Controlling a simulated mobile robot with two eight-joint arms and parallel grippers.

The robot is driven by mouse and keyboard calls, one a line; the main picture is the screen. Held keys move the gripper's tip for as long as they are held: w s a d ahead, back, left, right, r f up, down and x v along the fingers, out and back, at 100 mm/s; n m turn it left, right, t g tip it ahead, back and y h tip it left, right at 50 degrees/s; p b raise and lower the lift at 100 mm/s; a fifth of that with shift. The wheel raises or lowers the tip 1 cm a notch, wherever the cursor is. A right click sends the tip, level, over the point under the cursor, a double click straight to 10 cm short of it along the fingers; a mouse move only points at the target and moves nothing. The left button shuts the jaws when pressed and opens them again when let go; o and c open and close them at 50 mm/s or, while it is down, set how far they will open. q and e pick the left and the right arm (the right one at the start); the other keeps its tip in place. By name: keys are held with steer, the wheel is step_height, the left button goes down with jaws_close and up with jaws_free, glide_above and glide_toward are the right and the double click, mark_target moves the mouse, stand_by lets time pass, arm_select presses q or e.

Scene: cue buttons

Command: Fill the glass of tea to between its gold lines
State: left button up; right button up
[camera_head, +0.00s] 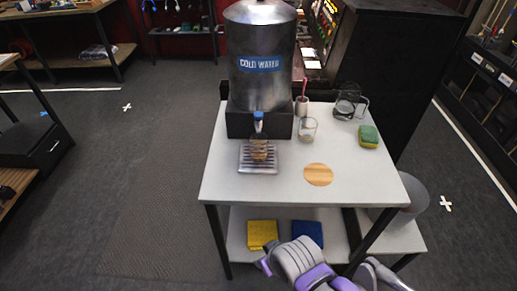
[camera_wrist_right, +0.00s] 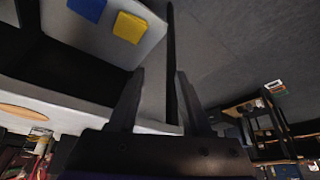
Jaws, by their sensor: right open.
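The glass of tea (camera_head: 259,151) looks small and amber. It stands on the slatted drip tray (camera_head: 245,167), under the blue-topped tap (camera_head: 258,119) of the metal dispenser labelled COLD WATER (camera_head: 262,85). Its tea level and gold lines are too small to make out. My right gripper (camera_wrist_right: 159,75) is open and empty in the right wrist view. It is below and in front of the tabletop, well away from the glass and tap. My left gripper is in neither view.
The white table (camera_head: 222,187) also holds a clear glass (camera_head: 308,133), a cup with a red stick (camera_head: 302,107), a glass jug (camera_head: 346,103), a green-yellow sponge (camera_head: 368,137) and a round wooden coaster (camera_head: 318,175). Yellow (camera_head: 262,233) and blue (camera_head: 308,235) cloths lie on the lower shelf.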

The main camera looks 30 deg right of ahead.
jaws_close()
stand_by(1.3)
